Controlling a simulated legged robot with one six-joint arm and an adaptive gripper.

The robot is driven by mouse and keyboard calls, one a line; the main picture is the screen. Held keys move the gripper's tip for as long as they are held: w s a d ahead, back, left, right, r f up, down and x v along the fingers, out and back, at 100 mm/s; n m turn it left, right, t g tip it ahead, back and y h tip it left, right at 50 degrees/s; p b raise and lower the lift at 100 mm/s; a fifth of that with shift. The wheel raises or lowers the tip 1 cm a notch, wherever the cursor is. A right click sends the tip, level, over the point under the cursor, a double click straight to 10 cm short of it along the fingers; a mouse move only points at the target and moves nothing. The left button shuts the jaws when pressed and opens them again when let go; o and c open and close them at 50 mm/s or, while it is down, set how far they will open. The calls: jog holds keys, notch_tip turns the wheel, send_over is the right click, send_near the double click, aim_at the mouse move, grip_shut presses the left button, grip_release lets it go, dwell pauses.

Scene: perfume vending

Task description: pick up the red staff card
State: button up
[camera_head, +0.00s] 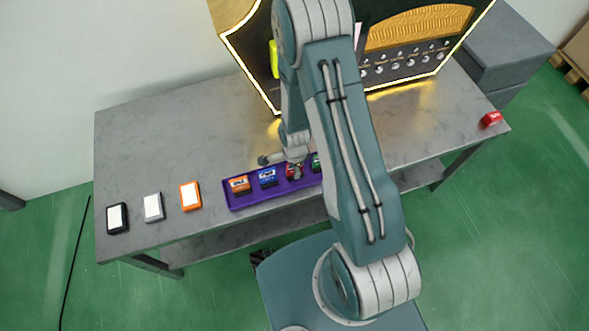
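A purple tray (247,202) lies on the table and holds a row of small coloured cards. The red card (291,172) stands in it, between the blue card (267,177) and a partly hidden green card (316,162). My gripper (296,170) is at the red card, partly covering it. The fingers are too small and overlapped to show whether they are open or shut, or whether they touch the card. My arm hides the right end of the tray.
An orange card (239,185) is in the tray's left end. Black (117,218), grey (153,207) and orange (190,195) white-faced items lie on the left of the grey table (170,130). A lit machine (405,50) stands behind. A red object (491,119) sits at the right edge.

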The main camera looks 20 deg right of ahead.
grip_shut()
jog(key=shift+r, duration=0.15)
